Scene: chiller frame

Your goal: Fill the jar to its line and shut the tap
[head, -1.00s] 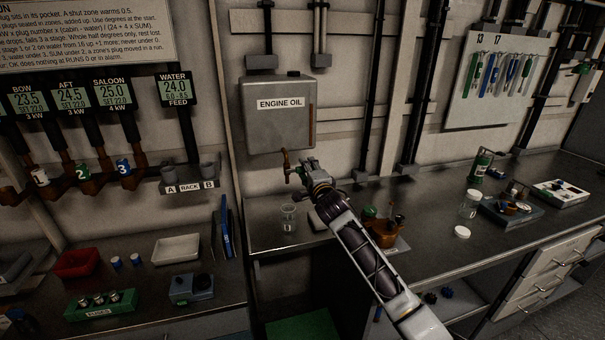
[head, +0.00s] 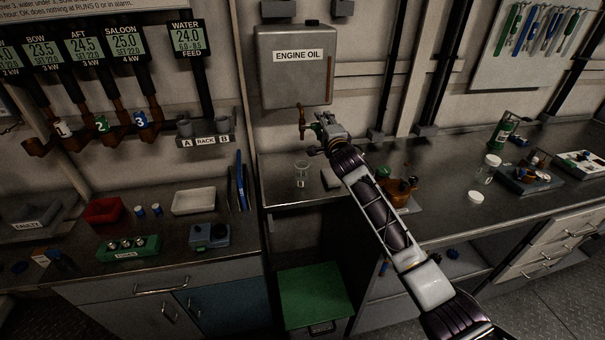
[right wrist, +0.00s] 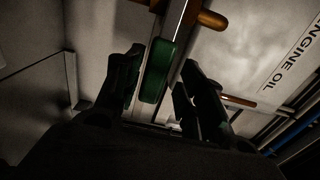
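The engine oil tank (head: 295,75) hangs on the wall, with a brown tap (head: 302,122) at its lower front. A clear glass jar (head: 302,175) stands upright on the bench below the tap in the picture; its fill line and level are too small to read. My right gripper (head: 318,132) is at the tap's right side. In the right wrist view its fingers (right wrist: 162,88) stand apart on either side of the green tap handle (right wrist: 157,70), with a gap visible on the right. I cannot see oil flowing. My left gripper is out of view.
An orange-brown can (head: 398,190) stands behind my right forearm. A white lid (head: 475,197) and a jar (head: 488,169) are farther right.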

